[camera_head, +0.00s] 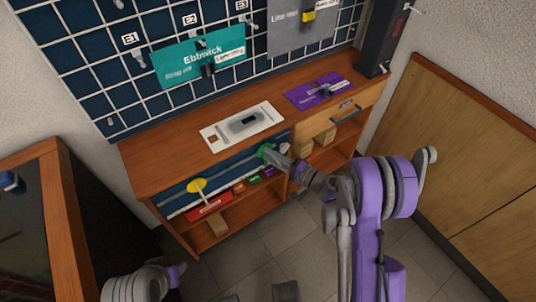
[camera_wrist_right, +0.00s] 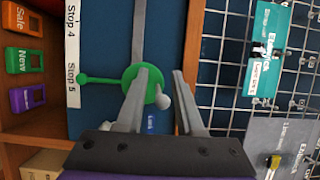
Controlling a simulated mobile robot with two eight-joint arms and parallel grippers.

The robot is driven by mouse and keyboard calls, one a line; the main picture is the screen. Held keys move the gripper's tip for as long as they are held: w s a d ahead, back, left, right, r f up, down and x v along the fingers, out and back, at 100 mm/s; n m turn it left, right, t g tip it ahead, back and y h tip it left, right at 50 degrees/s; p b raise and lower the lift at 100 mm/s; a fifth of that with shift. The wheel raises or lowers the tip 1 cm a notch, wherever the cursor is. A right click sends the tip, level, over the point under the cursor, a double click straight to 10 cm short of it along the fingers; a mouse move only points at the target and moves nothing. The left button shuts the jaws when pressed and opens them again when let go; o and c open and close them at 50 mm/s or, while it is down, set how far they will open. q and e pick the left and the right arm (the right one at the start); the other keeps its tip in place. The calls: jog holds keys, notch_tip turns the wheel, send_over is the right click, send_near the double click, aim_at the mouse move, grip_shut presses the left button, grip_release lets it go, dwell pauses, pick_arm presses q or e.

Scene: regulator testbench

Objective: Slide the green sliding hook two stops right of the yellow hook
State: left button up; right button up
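The green sliding hook (camera_head: 266,150) sits on the rail along the front of the wooden bench. In the right wrist view its round green disc (camera_wrist_right: 131,78) has a pointer arm reaching the "Stop 5" label (camera_wrist_right: 72,84). The yellow hook (camera_head: 195,185) is further left on the same rail in the head view; the wrist view does not show it. My right gripper (camera_wrist_right: 160,72) is open at the green hook. One finger overlaps the disc, and a light grey peg (camera_wrist_right: 162,98) shows between the fingers. I cannot tell whether they touch.
Below the rail are a red label (camera_head: 208,207), small coloured tags (camera_wrist_right: 24,59) and shelves with cardboard boxes (camera_head: 217,223). A white card with a grey device (camera_head: 243,124) and a purple card (camera_head: 318,90) lie on the benchtop. A wire grid (camera_head: 105,75) stands behind.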

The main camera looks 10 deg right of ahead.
jog(key=shift+w+a, duration=0.45)
grip_shut()
jog(key=shift+f, duration=0.15)
dwell(1.1)
